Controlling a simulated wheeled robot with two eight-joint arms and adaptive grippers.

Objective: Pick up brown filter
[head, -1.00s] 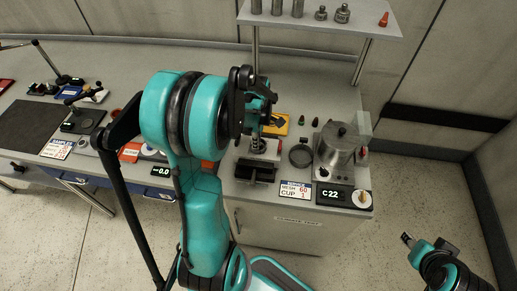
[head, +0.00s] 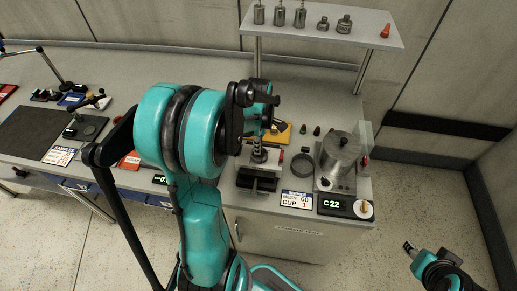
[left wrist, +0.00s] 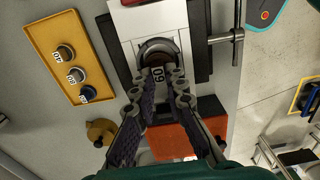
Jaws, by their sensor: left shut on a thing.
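My left gripper (left wrist: 168,80) points down over a white and black clamp station; it also shows in the head view (head: 259,157). Its fingertips are shut on a small piece marked 60, which I take to be the brown filter (left wrist: 157,74). A round grey ring with a dark brown inside (left wrist: 158,50) sits just beyond the fingertips in the station. Whether the filter is clear of the station I cannot tell. My right gripper (head: 407,246) is at the lower right, far from the bench, too small to read.
A yellow tray (left wrist: 65,28) with several numbered round pieces lies left of the station in the wrist view. An orange-red block (left wrist: 170,140) is close under the fingers. In the head view a metal pot (head: 340,150) and dark ring (head: 302,166) stand to the right, below a shelf (head: 320,30).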

